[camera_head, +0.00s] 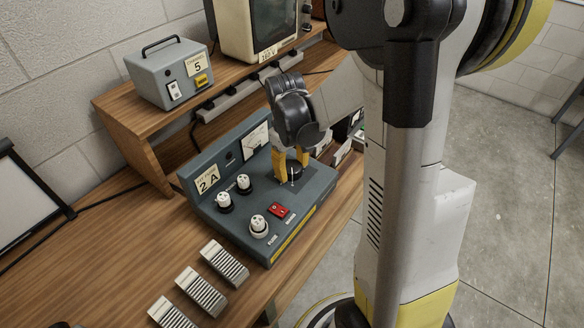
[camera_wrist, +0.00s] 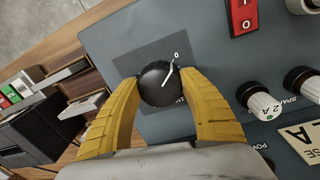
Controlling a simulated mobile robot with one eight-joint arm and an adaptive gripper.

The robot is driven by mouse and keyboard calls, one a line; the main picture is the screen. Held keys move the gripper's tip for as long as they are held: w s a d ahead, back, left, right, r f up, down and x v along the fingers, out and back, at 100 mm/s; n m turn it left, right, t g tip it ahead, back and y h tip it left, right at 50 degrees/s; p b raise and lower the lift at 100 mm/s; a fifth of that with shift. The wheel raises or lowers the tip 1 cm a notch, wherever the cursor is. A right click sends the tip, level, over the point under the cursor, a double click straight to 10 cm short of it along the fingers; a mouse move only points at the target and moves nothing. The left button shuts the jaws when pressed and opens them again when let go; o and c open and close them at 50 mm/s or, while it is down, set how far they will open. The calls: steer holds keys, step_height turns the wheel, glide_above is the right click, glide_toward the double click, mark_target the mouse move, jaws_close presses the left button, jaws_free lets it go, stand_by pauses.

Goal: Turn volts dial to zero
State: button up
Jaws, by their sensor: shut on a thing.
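The volts dial is a round black knob (camera_wrist: 160,86) with a white pointer line, on a dark plate of the grey-blue power unit (camera_head: 222,222). In the wrist view the pointer slants up and right, towards the printed 0 (camera_wrist: 177,55) and close to it; I cannot tell if it lines up exactly. My gripper (camera_head: 291,170) reaches down over the right part of the panel. In the wrist view its yellow fingers (camera_wrist: 161,80) are shut on the knob, one on each side. In the head view the fingers mostly hide the dial.
A red rocker switch (camera_head: 278,210) and several white-topped fuse holders sit on the panel left of the dial. A meter (camera_head: 256,139) is on the upright face behind. Ribbed metal blocks (camera_head: 224,262) lie in front. A shelf (camera_head: 135,140) holds a grey box (camera_head: 168,73).

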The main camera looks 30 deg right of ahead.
mark_target(289, 169)
stand_by(0.4)
steer(key=o, duration=1.2)
step_height(289, 169, up, 12)
steer(key=shift+a, duration=0.45)
steer(key=shift+s, duration=0.15)
steer(key=s+a+r+m+t, duration=0.1)
steer(key=s+a+r+t, duration=0.1)
steer(key=s+a+t, duration=0.5)
steer(key=s+a, duration=0.3)
steer(key=a, duration=0.2)
steer(key=shift+a+m+y, duration=0.3)
steer(key=shift+m+y, duration=0.1)
